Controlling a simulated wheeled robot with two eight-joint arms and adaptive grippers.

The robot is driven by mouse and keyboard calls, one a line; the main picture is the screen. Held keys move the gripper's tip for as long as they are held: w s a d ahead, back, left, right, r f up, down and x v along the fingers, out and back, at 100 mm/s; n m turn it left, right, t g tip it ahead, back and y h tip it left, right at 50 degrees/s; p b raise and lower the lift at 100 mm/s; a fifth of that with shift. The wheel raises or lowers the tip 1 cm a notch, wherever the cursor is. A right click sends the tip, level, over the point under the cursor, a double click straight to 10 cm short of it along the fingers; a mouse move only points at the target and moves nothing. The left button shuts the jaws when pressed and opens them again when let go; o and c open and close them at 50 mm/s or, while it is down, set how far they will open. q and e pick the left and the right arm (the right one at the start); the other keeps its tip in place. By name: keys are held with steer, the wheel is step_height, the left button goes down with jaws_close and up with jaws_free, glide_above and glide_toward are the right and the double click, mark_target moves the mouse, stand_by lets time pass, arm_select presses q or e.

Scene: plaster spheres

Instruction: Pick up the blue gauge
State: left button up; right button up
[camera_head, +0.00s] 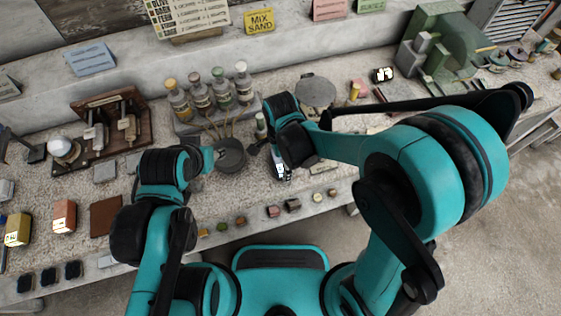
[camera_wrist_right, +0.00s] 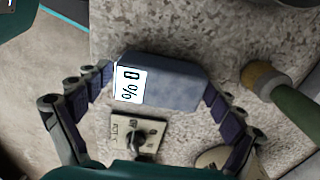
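The blue gauge (camera_wrist_right: 180,82) is a blue-grey block with a white display reading 0 %. In the right wrist view it lies between the two fingers of my right gripper (camera_wrist_right: 160,80). A dark fingertip meets each of its ends and I see no gap, so the gripper looks shut on it. In the head view the gauge (camera_head: 281,170) shows only in part below my right gripper (camera_head: 281,160). I cannot tell whether it is clear of the bench. My left gripper (camera_head: 212,158) is over the bench left of the dark bowl, its fingers too small to judge.
A small plate with a dark knob (camera_wrist_right: 138,134) lies beside the gauge. A green-handled tool (camera_wrist_right: 285,98) is at the right of the wrist view. A dark bowl (camera_head: 231,155) with sticks stands between the grippers. Bottles (camera_head: 200,92) stand behind. The bench's front edge is near.

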steer(key=c, duration=0.8)
steer(key=shift+r, duration=0.15)
steer(key=shift+c, duration=0.3)
steer(key=shift+r, duration=0.25)
step_height(320, 180, up, 4)
steer(key=shift+d+r+p, duration=0.1)
steer(key=shift+d+p, duration=0.05)
steer(key=shift+p, duration=1.05)
steer(key=s+d+r+p, duration=0.3)
steer(key=d+r, duration=0.3)
steer(key=d, duration=0.5)
